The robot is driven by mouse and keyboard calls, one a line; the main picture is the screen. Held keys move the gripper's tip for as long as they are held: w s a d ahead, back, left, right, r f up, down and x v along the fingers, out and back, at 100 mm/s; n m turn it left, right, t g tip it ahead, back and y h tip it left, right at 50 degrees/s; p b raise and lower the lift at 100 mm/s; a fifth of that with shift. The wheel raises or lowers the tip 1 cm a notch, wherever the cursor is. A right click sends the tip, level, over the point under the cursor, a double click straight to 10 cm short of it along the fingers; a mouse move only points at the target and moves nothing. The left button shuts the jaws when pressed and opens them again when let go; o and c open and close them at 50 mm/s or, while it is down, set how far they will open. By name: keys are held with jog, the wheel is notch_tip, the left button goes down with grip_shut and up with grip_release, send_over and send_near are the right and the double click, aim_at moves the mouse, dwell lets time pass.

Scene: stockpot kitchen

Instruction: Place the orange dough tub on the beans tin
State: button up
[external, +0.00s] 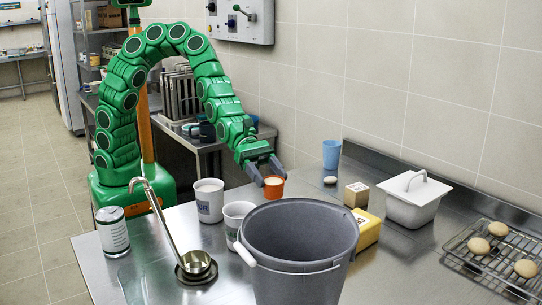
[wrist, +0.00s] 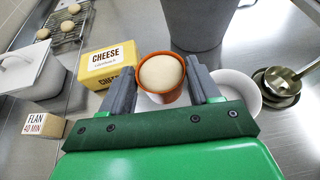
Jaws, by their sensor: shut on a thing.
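The orange dough tub (external: 274,188), filled with pale dough, is between the fingers of my gripper (external: 266,173) near the back edge of the steel counter. In the wrist view the tub (wrist: 148,93) is upright, with the fingers of my gripper (wrist: 162,86) closed on its two sides. I cannot tell for sure how far its base is from the counter. A silver tin with a pale label (external: 113,231), likely the beans tin, stands upright at the counter's left corner, well apart from my gripper. Its label is too small to read, and its top looks clear.
White cups (external: 209,201) and (external: 236,217) and a ladle (external: 160,220) stand between the tub and the tin. A large grey pot (external: 300,240) fills the front. A yellow cheese block (external: 367,230), flan box (external: 356,194), white lidded container (external: 411,203) and blue cup (external: 331,153) are right.

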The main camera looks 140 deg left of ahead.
jog(key=w+d+r+m+h, duration=0.1)
jog(key=w+d+r, duration=0.15)
jog(key=d, duration=0.45)
jog(key=w+d+r+m+h, duration=0.1)
jog(key=d+r+h, duration=0.15)
jog(key=d, duration=0.45)
jog(key=w+d+r+m, duration=0.1)
jog(key=w+d+r, duration=0.1)
jog(key=d+r, duration=0.35)
jog(key=shift+s+d+r+m+g+h, duration=1.6)
jog(key=shift+d+r, duration=1.3)
jog(key=shift+d, duration=1.05)
jog(key=s+d+f+m+g+h, duration=0.2)
jog(key=s+m+g, duration=0.15)
jog(key=s, duration=0.75)
jog(key=s+d+f+m+g+h, duration=0.1)
jog(key=s+d+m+g+h, duration=0.2)
jog(key=s, duration=0.8)
jog(key=s+f+m+g+h, duration=0.15)
jog(key=s+m+g, duration=0.3)
jog(key=s, duration=0.65)
send_over(117, 211)
jog(key=shift+t, duration=0.3)
jog(key=shift+s+f, duration=0.15)
jog(key=shift+f, duration=5)
jog(key=shift+f+y, duration=0.3)
jog(key=shift+f, duration=1.25)
